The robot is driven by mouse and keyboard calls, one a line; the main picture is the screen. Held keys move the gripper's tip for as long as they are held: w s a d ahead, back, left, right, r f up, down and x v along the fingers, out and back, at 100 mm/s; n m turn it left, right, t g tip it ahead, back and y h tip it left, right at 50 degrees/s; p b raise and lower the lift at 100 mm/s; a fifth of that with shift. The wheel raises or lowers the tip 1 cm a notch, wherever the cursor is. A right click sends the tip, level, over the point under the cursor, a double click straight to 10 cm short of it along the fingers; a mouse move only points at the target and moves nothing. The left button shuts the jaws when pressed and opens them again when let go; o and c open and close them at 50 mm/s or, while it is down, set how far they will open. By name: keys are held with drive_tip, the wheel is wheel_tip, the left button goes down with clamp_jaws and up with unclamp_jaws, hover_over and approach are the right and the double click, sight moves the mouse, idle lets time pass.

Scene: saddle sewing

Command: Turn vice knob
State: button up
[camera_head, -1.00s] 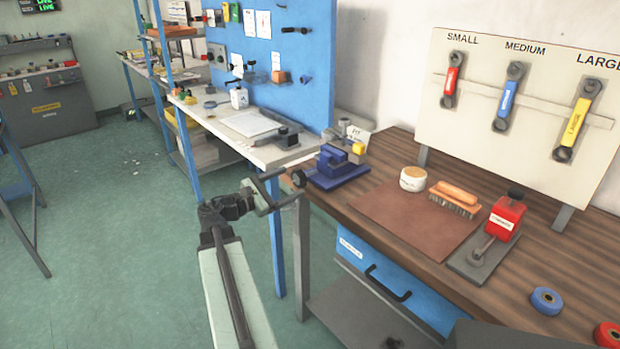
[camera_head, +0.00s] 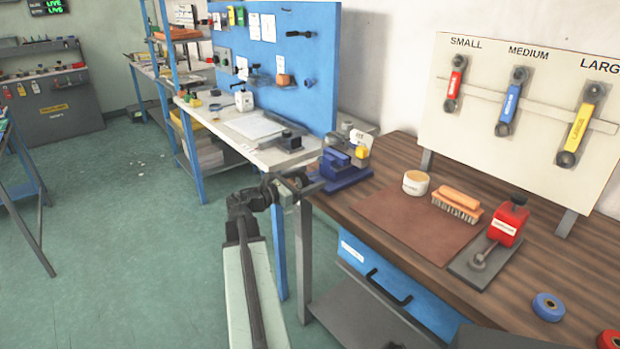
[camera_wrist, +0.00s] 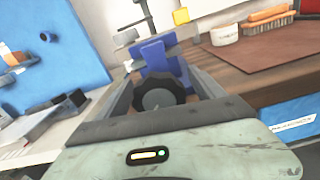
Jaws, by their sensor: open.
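The blue vice (camera_head: 343,172) stands at the left end of the wooden workbench in the head view. It also shows in the wrist view (camera_wrist: 160,55), upper middle. Its dark round knob (camera_wrist: 160,96) faces the wrist camera, between the two fingers of my gripper (camera_wrist: 160,84). The fingers are open, one on each side of the knob; I cannot tell whether either touches it. In the head view my gripper (camera_head: 309,185) is at the vice's near-left side and hides the knob.
On the wooden bench (camera_head: 560,262) are a brown mat (camera_head: 410,220), a round tin (camera_head: 416,183), a brush (camera_head: 458,203) and a red tool (camera_head: 508,222). A blue drawer (camera_head: 395,285) is below. A pale bench (camera_head: 255,150) adjoins at left.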

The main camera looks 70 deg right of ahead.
drive_tip(key=c, duration=1.4)
drive_tip(key=shift+m, duration=0.7)
drive_tip(key=shift+f, duration=0.1)
drive_tip(key=o, duration=1.4)
drive_tip(key=shift+s, duration=0.1)
